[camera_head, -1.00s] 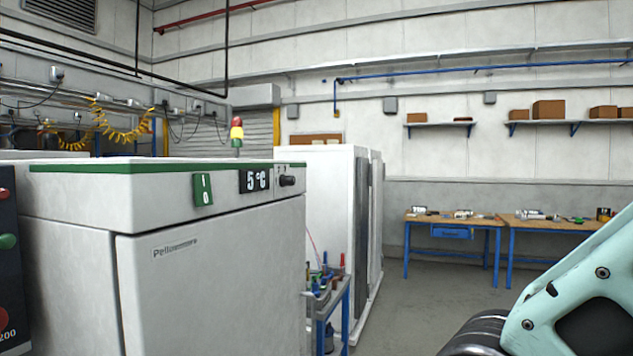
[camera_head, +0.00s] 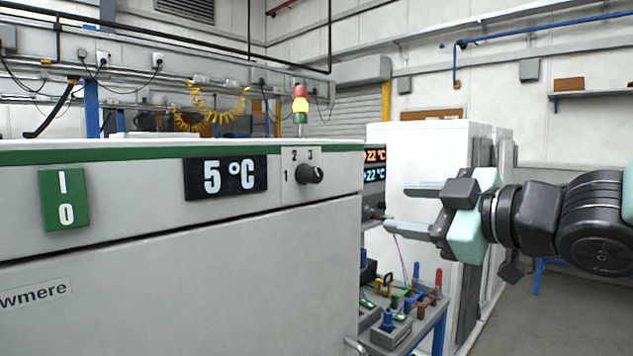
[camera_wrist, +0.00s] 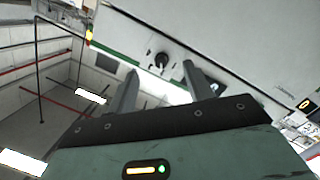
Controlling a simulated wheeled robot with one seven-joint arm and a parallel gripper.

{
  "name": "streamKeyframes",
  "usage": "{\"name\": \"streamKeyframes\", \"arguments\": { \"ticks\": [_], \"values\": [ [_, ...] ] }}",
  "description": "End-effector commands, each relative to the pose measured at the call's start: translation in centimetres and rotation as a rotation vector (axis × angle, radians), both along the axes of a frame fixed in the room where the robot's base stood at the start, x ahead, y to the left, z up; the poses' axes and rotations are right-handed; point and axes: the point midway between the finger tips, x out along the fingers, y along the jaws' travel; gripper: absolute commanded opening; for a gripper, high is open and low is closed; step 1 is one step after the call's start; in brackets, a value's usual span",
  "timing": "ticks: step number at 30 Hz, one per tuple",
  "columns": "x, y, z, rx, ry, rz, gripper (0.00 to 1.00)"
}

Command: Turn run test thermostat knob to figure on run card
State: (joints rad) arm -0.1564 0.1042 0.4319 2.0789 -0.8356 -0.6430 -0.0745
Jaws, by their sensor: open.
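A black thermostat knob (camera_head: 310,174) sits on the white front panel of a cabinet (camera_head: 200,290), beside the marks 1, 2 and 3. I cannot tell surely which mark it points to. A black display (camera_head: 226,177) to its left reads 5 °C. My gripper (camera_head: 397,208) is open and empty, right of the knob and apart from it, its two fingers pointing left. In the wrist view the knob (camera_wrist: 161,60) shows between and beyond the open fingertips (camera_wrist: 159,72). I see no run card that I can make out.
A green I/0 switch (camera_head: 64,199) is further left on the panel. A trolley with small tools (camera_head: 400,320) stands below my gripper, right of the cabinet. A taller white cabinet (camera_head: 420,150) with 22 °C readouts (camera_head: 374,165) stands behind. Open floor lies at the lower right.

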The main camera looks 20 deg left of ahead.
Motion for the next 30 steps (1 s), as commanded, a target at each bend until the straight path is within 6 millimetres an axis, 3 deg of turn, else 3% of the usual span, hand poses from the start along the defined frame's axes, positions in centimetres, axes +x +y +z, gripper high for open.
{"name": "streamKeyframes", "arguments": {
  "ticks": [3, 11, 30],
  "values": [
    [-0.3, 0.8, 2.2, 0.040, -0.091, 0.090, 0.52],
    [0.1, 2.9, 3.2, 0.057, -0.124, 0.132, 0.52],
    [5.0, 14.6, 3.2, 0.056, -0.121, 0.128, 0.52]
  ]
}}
